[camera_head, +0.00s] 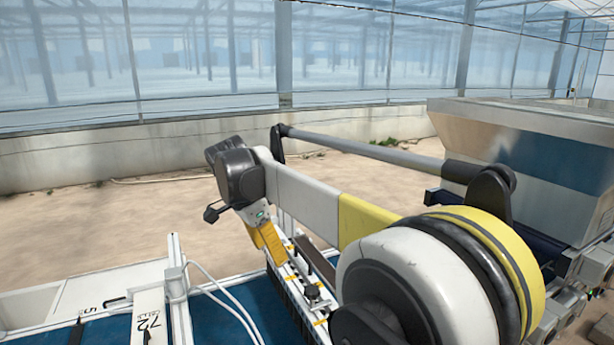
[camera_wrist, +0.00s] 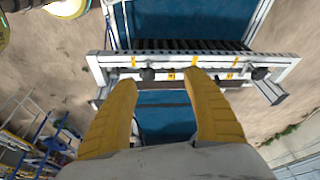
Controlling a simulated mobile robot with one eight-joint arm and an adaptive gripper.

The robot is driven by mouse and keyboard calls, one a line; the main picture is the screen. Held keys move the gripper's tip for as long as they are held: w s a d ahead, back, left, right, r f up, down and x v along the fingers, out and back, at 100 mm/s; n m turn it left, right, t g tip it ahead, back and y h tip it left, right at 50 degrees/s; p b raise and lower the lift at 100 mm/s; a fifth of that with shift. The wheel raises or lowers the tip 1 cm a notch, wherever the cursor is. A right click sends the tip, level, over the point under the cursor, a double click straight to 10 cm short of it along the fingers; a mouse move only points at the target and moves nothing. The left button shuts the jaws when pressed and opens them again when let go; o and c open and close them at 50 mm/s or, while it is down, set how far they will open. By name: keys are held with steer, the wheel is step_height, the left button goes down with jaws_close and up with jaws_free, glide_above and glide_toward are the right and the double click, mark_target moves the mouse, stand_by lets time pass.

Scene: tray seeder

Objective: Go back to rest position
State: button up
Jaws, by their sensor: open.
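My gripper (camera_head: 265,236) has yellow fingers and points down over the seeder's crossbar in the head view. In the wrist view my gripper (camera_wrist: 161,84) is open, its two fingers apart with nothing between them. Its fingertips show in front of the white crossbar (camera_wrist: 215,62), which has yellow marks and dark knobs. Whether the fingers touch the bar I cannot tell. The seeder's blue belt (camera_head: 235,310) runs below the bar, and it also shows in the wrist view (camera_wrist: 185,20). My arm hides part of the seeder in the head view.
A large grey metal hopper (camera_head: 540,150) stands at the right. White side rails (camera_head: 178,290) and a pale cable (camera_head: 225,300) lie left of my gripper. Beyond are bare sandy ground (camera_head: 120,215) and a low concrete wall (camera_head: 90,160). Blue metal frames (camera_wrist: 45,135) show at the wrist view's lower left.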

steer(key=s+d+f+n+t+y+b, duration=0.1)
steer(key=s+d+n+b, duration=0.15)
steer(key=s+d, duration=0.4)
steer(key=s+d+f+n+t+y+b, duration=0.1)
steer(key=s+d+n+b, duration=0.2)
steer(key=d, duration=0.7)
steer(key=s+d+f+n+t+b, duration=0.1)
steer(key=s+d+f+n+b, duration=0.1)
steer(key=s+d+f, duration=0.3)
steer(key=s+d+f+n+t+b, duration=0.1)
steer(key=s+d+f+n+b, duration=0.2)
steer(key=s+d+f, duration=0.3)
steer(key=s+f+b, duration=0.1)
steer(key=s+f, duration=0.4)
steer(key=s, duration=0.2)
steer(key=shift+s+d+f+t+y+b, duration=0.2)
steer(key=shift+s+f+t+y+b, duration=0.1)
steer(key=shift+s+f+t+y, duration=0.1)
